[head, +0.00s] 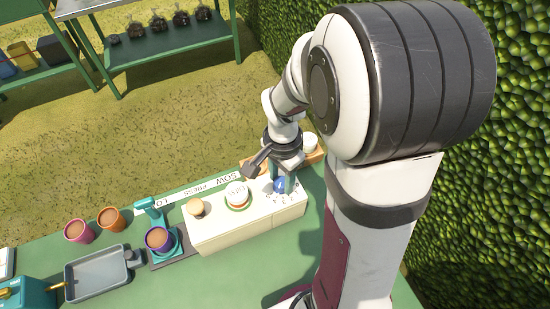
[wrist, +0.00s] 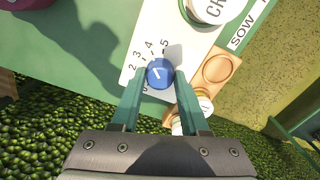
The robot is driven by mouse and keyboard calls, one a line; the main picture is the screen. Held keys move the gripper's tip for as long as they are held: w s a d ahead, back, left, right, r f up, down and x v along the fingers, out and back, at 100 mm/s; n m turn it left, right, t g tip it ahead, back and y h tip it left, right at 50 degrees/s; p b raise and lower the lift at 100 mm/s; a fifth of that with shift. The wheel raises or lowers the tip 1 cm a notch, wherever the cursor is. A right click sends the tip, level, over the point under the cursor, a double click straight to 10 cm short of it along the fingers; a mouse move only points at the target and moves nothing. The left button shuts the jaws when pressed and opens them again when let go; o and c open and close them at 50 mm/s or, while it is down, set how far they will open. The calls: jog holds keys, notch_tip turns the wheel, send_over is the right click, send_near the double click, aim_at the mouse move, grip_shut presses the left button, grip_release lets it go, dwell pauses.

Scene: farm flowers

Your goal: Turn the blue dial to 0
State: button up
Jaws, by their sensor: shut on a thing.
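The blue dial (head: 279,186) sits on the right end of the long cream box (head: 235,225), with printed numbers around it. In the wrist view the blue dial (wrist: 160,73) lies between the two teal fingers of my gripper (wrist: 159,84), which are shut on its sides. The numbers 2 to 5 can be read, and a 0 shows partly beside the left finger. In the head view my gripper (head: 284,177) is over the dial and partly hides it.
A purple pot (head: 158,239) stands by the box's left end. A wooden holder (wrist: 217,68) with white jars is close to my right finger.

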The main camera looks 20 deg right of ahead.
jog(key=shift+n, duration=0.4)
grip_shut()
jog(key=n, duration=0.4)
jog(key=shift+n, duration=0.4)
jog(key=n, duration=1.1)
jog(key=shift+n, duration=0.4)
jog(key=n, duration=0.5)
jog(key=shift+n, duration=0.4)
jog(key=o, duration=1.2)
grip_release()
jog(key=shift+c, duration=0.2)
